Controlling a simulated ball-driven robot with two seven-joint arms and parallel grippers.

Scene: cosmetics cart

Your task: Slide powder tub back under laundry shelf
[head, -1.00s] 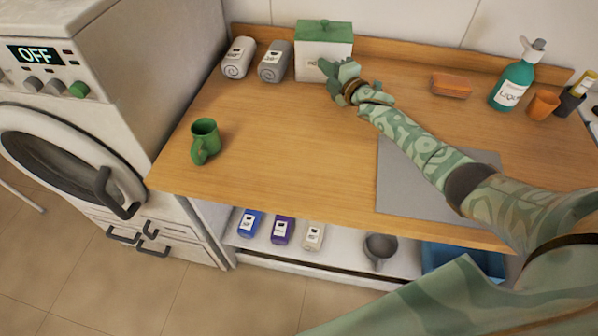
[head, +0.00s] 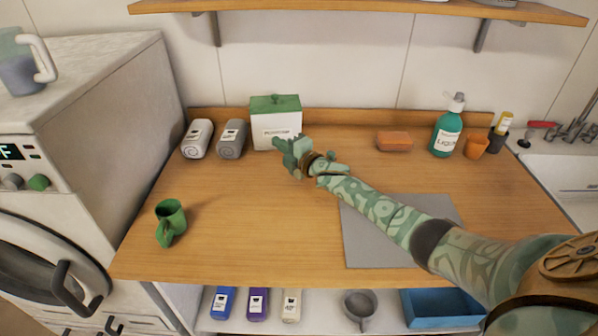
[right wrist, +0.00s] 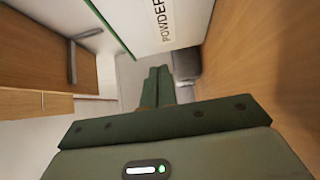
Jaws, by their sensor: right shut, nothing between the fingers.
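The powder tub (head: 276,126) is a white box with a green lid, upright at the back of the wooden counter against the low back ledge. The laundry shelf (head: 360,9) is on the wall above it. My right gripper (head: 290,155) is shut and empty, close in front of the tub's lower right front. In the right wrist view the shut fingers (right wrist: 158,88) point past the tub's labelled side (right wrist: 178,22); I cannot tell whether they touch it. My left gripper is not in view.
An orange soap bar (head: 394,141), a teal bottle (head: 447,130) and an orange cup (head: 476,146) are on the right. A grey mat (head: 365,240) lies under my arm.

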